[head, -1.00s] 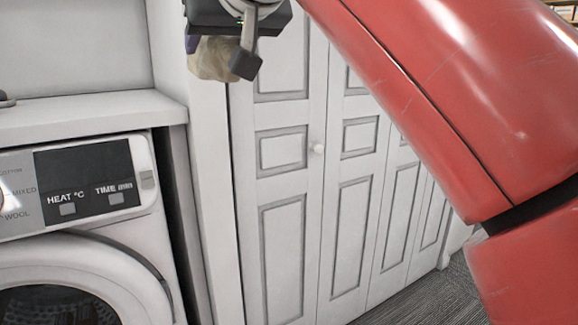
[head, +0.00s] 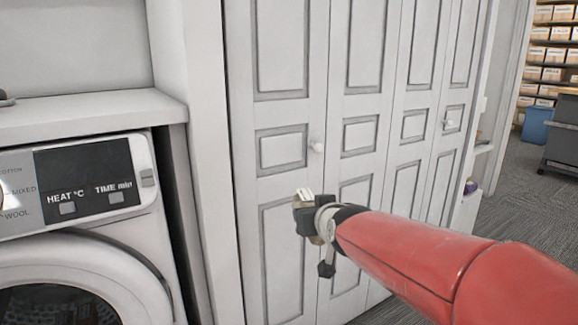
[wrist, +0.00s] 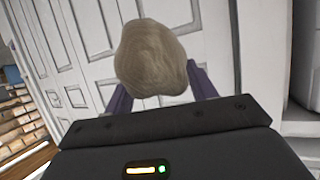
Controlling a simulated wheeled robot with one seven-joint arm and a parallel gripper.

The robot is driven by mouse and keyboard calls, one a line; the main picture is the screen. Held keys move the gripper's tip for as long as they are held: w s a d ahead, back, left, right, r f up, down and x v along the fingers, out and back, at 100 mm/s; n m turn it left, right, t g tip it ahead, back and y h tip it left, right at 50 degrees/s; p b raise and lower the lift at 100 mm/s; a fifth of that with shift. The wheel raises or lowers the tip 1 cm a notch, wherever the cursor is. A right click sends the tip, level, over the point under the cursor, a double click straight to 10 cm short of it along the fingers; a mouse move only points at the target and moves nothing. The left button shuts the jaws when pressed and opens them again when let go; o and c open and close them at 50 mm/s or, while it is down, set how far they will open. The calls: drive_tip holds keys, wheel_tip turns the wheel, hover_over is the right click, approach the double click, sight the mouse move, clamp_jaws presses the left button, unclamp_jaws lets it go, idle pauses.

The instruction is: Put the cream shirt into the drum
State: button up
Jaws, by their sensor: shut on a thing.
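The cream shirt (wrist: 152,62) is a bunched, rounded lump in the wrist view. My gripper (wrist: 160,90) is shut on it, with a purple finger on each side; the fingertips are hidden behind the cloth. In the head view my gripper (head: 308,214) is in front of the white panelled doors, to the right of the washing machine, and the shirt is mostly hidden there. The dark drum (head: 52,307) shows only in part at the bottom left, inside the machine's round white rim. I cannot tell whether glass covers it.
The washing machine (head: 95,180) stands under a white counter (head: 85,112). A white wall end (head: 200,150) separates it from the closet doors (head: 280,100). Carpet floor (head: 515,185) is open at the right, with a blue bin (head: 537,130) and shelves of boxes farther back.

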drive_tip(key=w+d+f+h, duration=0.1)
drive_tip(key=w+d+f, duration=0.1)
drive_tip(key=f, duration=0.5)
drive_tip(key=w+d+f+m+h, duration=0.1)
drive_tip(key=w+d+f, duration=0.2)
drive_tip(key=f, duration=0.5)
drive_tip(key=w+d+f+m, duration=0.1)
drive_tip(key=w+d+f, duration=0.2)
drive_tip(key=d+f, duration=0.2)
wheel_tip(320, 180, down, 3)
drive_tip(key=shift+w+f+h, duration=0.1)
drive_tip(key=shift+w+h, duration=0.15)
drive_tip(key=shift+h, duration=0.15)
